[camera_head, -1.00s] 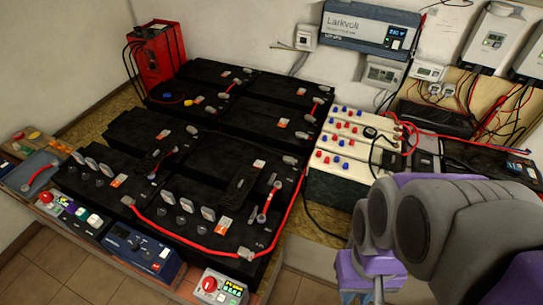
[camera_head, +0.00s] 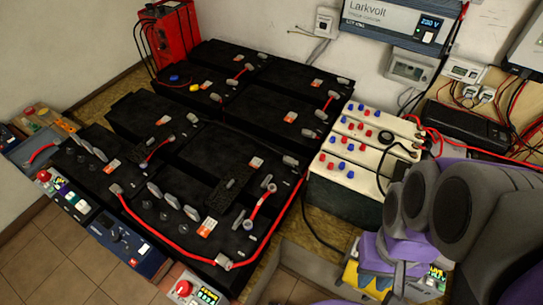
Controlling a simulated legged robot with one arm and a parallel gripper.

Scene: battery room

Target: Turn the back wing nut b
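Several black batteries (camera_head: 232,140) stand in a block at the left and middle. Small grey upright wing-shaped pieces (camera_head: 172,201) stand on the front battery, with similar ones (camera_head: 86,142) on the battery to its left. Grey fittings also sit at the cable ends (camera_head: 249,224). I cannot tell which of these is the back wing nut b; no label is readable. My gripper (camera_head: 385,280), purple and grey, is at the lower right, apart from the batteries. Its fingers are partly hidden by my arm, and I cannot tell whether they are open.
A red cable (camera_head: 165,241) runs along the front battery. A white-topped terminal box (camera_head: 345,175) stands right of the batteries. A red unit (camera_head: 168,35) is at the back left. A blue device (camera_head: 120,238) lies along the front edge. Partly hidden yellow equipment is near my gripper.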

